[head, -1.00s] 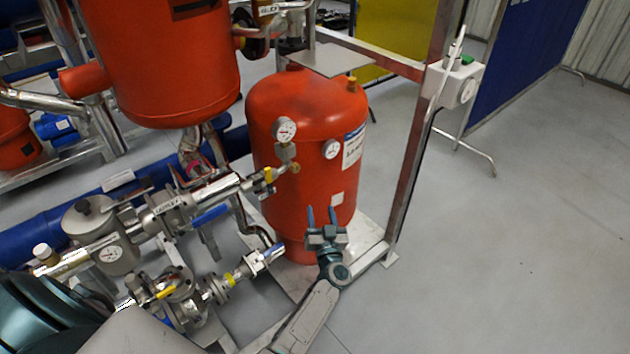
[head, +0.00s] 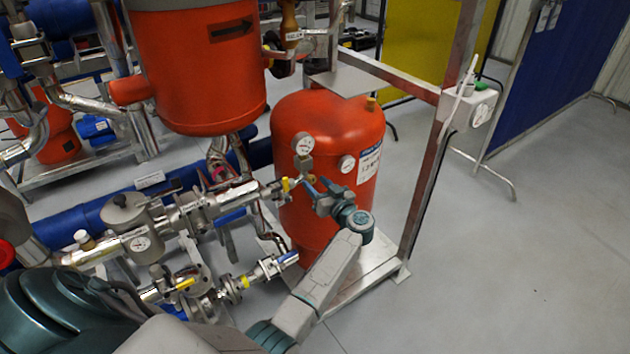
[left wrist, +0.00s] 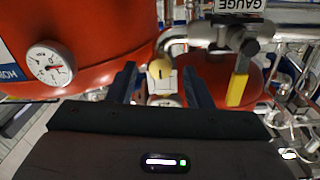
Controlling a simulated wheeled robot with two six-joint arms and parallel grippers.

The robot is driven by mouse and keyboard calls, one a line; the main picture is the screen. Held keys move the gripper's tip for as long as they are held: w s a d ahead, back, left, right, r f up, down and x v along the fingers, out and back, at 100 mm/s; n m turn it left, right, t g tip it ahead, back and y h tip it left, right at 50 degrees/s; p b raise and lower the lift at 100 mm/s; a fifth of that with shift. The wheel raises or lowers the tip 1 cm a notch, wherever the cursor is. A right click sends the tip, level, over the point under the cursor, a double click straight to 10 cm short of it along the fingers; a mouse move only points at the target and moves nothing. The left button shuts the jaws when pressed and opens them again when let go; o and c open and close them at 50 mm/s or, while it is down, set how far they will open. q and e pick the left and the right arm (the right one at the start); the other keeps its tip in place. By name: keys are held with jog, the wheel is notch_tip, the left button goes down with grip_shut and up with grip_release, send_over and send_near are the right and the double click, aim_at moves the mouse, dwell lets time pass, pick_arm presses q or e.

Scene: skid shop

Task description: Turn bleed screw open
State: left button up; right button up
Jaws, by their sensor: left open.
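My left gripper (head: 317,187) is raised in front of the small red tank (head: 325,130), beside its gauge pipework. Its fingers are open. In the left wrist view a small round brass fitting (left wrist: 160,69), which looks like the bleed screw, sits between the two fingers of my left gripper (left wrist: 160,82), with a gap to each side. I cannot tell its depth relative to the fingertips. In the head view the brass part (head: 309,178) is partly covered by the fingers. My right gripper is not in view.
A yellow-handled valve (left wrist: 238,82) is close right of the fingers in the left wrist view. A dial gauge (left wrist: 50,64) is on the red tank at left. A steel frame post (head: 430,170) stands right of the tank. The floor (head: 520,250) at right is clear.

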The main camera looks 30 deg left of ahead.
pick_arm(q)
jog(key=shift+x, duration=0.85)
jog(key=c, duration=1)
